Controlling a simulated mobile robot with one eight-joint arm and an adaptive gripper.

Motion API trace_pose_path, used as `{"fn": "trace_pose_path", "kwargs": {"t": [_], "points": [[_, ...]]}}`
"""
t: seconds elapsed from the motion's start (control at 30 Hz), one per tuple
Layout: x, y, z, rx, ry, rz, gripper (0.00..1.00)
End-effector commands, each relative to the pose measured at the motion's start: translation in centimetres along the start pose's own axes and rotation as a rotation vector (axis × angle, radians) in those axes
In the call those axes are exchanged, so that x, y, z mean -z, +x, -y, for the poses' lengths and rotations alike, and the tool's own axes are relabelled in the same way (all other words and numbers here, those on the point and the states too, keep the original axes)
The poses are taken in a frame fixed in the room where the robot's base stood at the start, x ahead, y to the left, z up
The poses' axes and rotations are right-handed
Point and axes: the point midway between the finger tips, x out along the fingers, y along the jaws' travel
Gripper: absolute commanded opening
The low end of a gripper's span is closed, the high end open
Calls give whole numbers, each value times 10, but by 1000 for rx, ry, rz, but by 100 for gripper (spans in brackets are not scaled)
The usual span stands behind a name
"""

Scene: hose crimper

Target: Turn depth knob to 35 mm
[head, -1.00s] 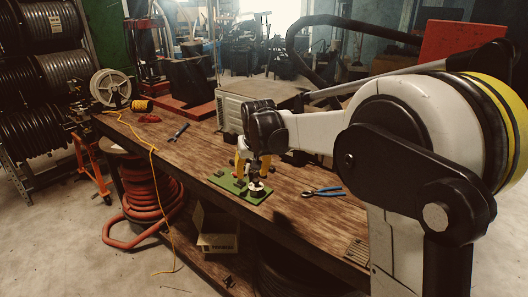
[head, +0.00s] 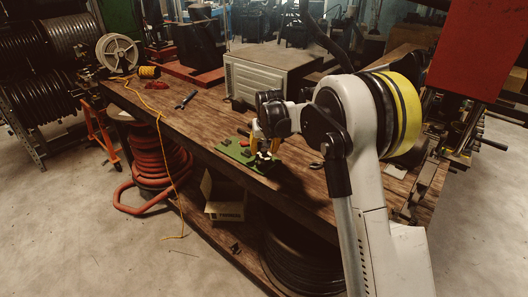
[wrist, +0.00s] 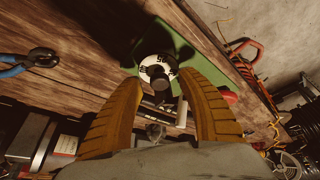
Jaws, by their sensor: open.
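The depth knob (wrist: 157,72) shows in the wrist view as a white dial with black markings and a dark centre. It sits on a green base plate (wrist: 182,47), and the numbers are too small to read surely. My gripper (wrist: 160,80) is open, with one yellow finger on each side below the dial and a gap between them. I cannot tell whether a fingertip touches the dial. In the head view my gripper (head: 263,147) is down over the right part of the green plate (head: 236,152), hiding most of the knob.
Blue-handled pliers (wrist: 38,59) lie on the wooden bench left of the plate in the wrist view. In the head view a grey box-shaped machine (head: 268,77) stands behind my gripper. Other pliers (head: 186,99) and a yellow cord (head: 150,108) lie to the left.

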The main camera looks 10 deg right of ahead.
Motion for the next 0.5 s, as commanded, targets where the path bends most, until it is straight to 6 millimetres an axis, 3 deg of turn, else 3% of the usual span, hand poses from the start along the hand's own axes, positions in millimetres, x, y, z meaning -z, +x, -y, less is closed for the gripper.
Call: {"fn": "trace_pose_path", "kwargs": {"t": [0.27, 0.43, 0.5], "points": [[0, 2, 0, 0, 0, 0, 46], [0, 2, 0, 0, 0, 0, 0], [0, 2, 0, 0, 0, 0, 0]]}}
